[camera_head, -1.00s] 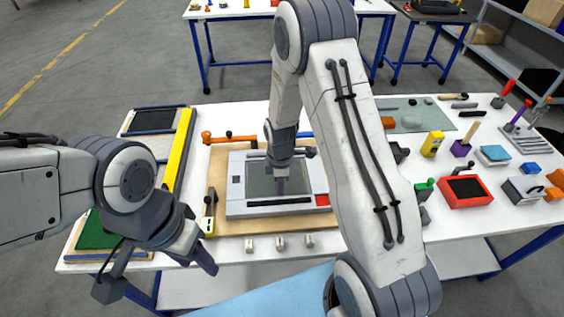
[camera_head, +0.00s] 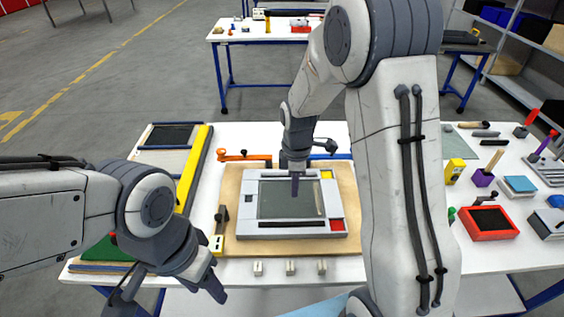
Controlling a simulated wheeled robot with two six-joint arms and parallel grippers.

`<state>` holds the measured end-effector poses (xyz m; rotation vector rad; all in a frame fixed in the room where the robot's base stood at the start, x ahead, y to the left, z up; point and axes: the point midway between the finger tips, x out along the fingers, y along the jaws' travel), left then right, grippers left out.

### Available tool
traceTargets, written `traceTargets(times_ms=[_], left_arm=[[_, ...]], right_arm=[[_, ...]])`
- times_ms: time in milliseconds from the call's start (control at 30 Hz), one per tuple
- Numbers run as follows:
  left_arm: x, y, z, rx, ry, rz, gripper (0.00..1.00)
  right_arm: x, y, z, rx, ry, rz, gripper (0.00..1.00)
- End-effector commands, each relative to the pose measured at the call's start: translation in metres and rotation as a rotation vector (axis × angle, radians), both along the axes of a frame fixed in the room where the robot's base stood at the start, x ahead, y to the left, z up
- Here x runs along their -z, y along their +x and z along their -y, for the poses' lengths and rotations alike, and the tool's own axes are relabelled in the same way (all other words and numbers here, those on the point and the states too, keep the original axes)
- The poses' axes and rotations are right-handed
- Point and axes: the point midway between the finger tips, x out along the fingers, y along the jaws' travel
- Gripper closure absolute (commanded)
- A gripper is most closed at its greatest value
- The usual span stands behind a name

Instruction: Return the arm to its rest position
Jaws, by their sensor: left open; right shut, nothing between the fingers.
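My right arm rises large through the middle of the head view, and its gripper (camera_head: 295,188) points down over the grey framed panel (camera_head: 340,213) on the wooden board. The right gripper is shut with nothing in it; whether it touches the panel I cannot tell. My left arm comes in from the left. Its gripper (camera_head: 170,286) hangs open and empty at the table's front left edge, apart from the objects there.
The white table (camera_head: 375,270) holds a yellow bar (camera_head: 196,165), a red tray (camera_head: 488,223), a yellow block (camera_head: 454,171), a purple block (camera_head: 483,178) and several small parts. Orange (camera_head: 245,156) and blue clamps sit behind the panel. Another table (camera_head: 262,36) stands behind.

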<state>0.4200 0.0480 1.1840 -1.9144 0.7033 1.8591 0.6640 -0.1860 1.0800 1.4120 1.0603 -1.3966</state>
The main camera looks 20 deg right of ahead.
Motion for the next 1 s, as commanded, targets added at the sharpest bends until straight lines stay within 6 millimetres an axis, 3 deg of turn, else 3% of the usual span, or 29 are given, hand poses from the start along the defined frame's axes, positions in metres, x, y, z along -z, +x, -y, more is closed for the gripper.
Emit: traceTargets(times_ms=[167, 267, 367, 500, 600, 700, 800, 1000], left_arm=[[0.001, 0.0, 0.0, 0.0, 0.0, 0.0, 0.5], [0.005, 0.0, 0.0, 0.0, 0.0, 0.0, 0.5], [0.013, 0.0, 0.0, 0.001, 0.0, 0.0, 0.5], [0.025, 0.0, 0.0, 0.001, 0.0, 0.0, 0.5], [0.032, 0.0, 0.0, 0.002, 0.0, 0.0, 0.5], [0.037, 0.0, 0.0, 0.002, 0.0, 0.0, 0.5], [0.039, 0.0, 0.0, 0.002, 0.0, 0.0, 0.5], [0.04, 0.0, 0.0, 0.002, 0.0, 0.0, 0.5]], right_arm=[[-0.002, -0.002, -0.004, 0.006, 0.0, 0.002, 1.0], [-0.012, -0.014, -0.026, 0.047, 0.007, 0.007, 1.0], [-0.03, -0.045, -0.063, 0.138, 0.022, 0.014, 1.0], [-0.053, -0.113, -0.113, 0.312, 0.052, 0.011, 1.0], [-0.061, -0.163, -0.131, 0.435, 0.069, -0.003, 1.0], [-0.063, -0.203, -0.138, 0.538, 0.083, -0.019, 1.0], [-0.064, -0.229, -0.14, 0.608, 0.09, -0.032, 1.0], [-0.064, -0.245, -0.138, 0.664, 0.09, -0.042, 1.0]])
